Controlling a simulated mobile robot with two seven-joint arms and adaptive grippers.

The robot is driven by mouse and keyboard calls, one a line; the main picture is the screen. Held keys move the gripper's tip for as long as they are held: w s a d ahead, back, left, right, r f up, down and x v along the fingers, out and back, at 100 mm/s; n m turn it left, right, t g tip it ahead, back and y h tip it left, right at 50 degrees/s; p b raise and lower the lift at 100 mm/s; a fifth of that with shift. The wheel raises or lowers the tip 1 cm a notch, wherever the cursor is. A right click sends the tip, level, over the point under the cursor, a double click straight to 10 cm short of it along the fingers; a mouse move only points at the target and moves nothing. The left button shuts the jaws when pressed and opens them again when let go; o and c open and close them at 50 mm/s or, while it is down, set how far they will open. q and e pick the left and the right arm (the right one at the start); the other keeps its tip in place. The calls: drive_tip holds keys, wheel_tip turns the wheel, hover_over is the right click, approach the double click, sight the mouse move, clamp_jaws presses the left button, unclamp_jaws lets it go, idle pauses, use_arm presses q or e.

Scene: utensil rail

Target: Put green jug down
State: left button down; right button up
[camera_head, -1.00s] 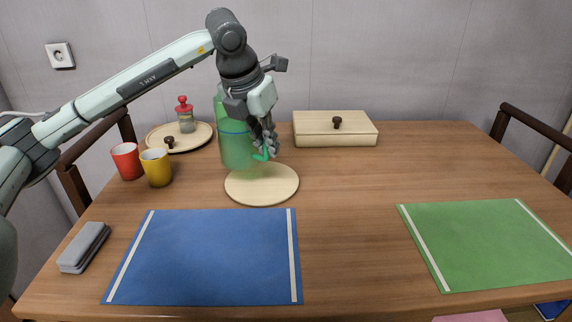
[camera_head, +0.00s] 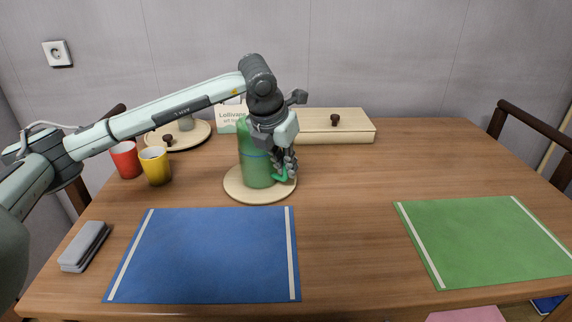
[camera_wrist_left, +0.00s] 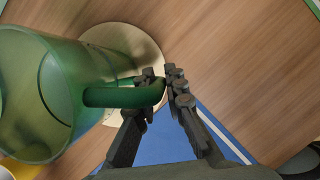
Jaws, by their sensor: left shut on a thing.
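The green jug (camera_head: 257,167) is translucent, with a blue line around it, and stands upright at the round wooden board (camera_head: 238,190). Whether its base touches the board or hovers just above it I cannot tell for sure. My left gripper (camera_head: 287,168) is shut on the jug's handle at the right side of the jug. In the left wrist view the jug (camera_wrist_left: 40,95) fills the left side, and its handle (camera_wrist_left: 120,96) runs between the fingers of the gripper (camera_wrist_left: 160,84). The round board (camera_wrist_left: 140,45) shows behind the jug. My right gripper is not in view.
A red cup (camera_head: 126,160) and a yellow cup (camera_head: 155,167) stand left of the board. A lidded wooden box (camera_head: 350,128) and a white card (camera_head: 228,117) are behind. Blue (camera_head: 205,255) and green (camera_head: 490,240) mats lie in front. The table's right middle is clear.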

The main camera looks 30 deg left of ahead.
use_arm(q)
drive_tip(key=c, duration=1.6)
unclamp_jaws()
drive_tip(key=v, duration=1.2)
drive_tip(key=shift+s, duration=0.1)
